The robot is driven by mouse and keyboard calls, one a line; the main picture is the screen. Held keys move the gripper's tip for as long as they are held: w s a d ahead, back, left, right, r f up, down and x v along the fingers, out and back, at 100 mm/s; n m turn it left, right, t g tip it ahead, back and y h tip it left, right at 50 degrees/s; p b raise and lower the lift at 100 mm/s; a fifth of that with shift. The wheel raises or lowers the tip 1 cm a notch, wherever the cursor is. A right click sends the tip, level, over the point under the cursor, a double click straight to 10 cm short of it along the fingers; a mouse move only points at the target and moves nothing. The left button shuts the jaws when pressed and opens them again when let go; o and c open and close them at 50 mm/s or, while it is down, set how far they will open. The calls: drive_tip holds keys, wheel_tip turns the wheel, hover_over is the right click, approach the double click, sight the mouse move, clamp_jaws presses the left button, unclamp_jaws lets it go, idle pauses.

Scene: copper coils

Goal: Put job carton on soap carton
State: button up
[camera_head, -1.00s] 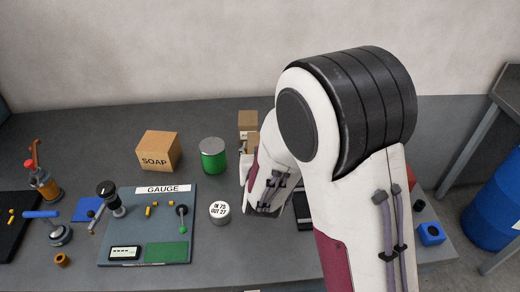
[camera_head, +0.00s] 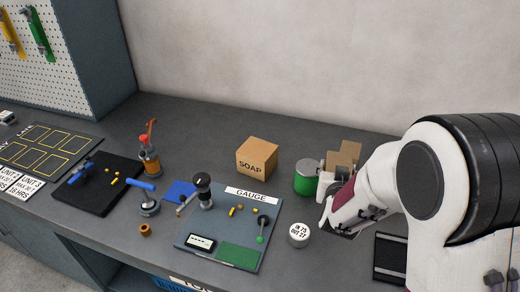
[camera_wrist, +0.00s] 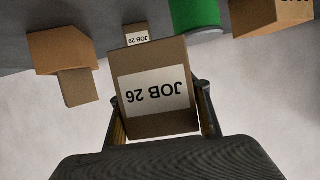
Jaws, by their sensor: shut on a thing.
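In the wrist view, the job carton (camera_wrist: 154,65) is a brown box with a white label reading JOB 26, upside down in the picture. My gripper (camera_wrist: 160,95) has a finger on each side of it and is shut on it. The soap carton (camera_head: 257,158) is a larger tan box marked SOAP, standing on the bench behind the gauge board in the head view. Its edge also shows at the upper right of the wrist view (camera_wrist: 265,18). In the head view my gripper is right of the soap carton, beyond the green can, and my arm partly hides it.
A green can (camera_head: 306,178) stands between the soap carton and my gripper. A carton labelled JOB 29 (camera_wrist: 136,31) and other brown boxes (camera_wrist: 62,50) are close by. The gauge board (camera_head: 226,228) and a round white-topped tin (camera_head: 299,234) lie in front.

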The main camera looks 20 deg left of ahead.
drive_tip(key=w+a+r+n+g+y, duration=0.1)
drive_tip(key=w+a+r+n+y, duration=0.1)
drive_tip(key=a, duration=0.7)
drive_tip(key=w+a+r+n+g+y, duration=0.1)
drive_tip(key=w+a+r+n+y, duration=0.2)
drive_tip(key=a, duration=0.6)
drive_tip(key=w+a+r+n+g+y, duration=0.1)
drive_tip(key=w+a+r+n+y, duration=0.1)
drive_tip(key=a, duration=0.7)
drive_tip(key=shift+w+a+r+n+g+y, duration=0.3)
drive_tip(key=shift+w+r+n+g+y, duration=0.15)
drive_tip(key=shift+y, duration=0.25)
drive_tip(key=shift+s, duration=0.1)
drive_tip(key=shift+f, duration=0.1)
hover_over(252, 151)
drive_tip(key=shift+f, duration=2.95)
drive_tip(key=shift+f, duration=1.85)
drive_tip(key=shift+f, duration=0.15)
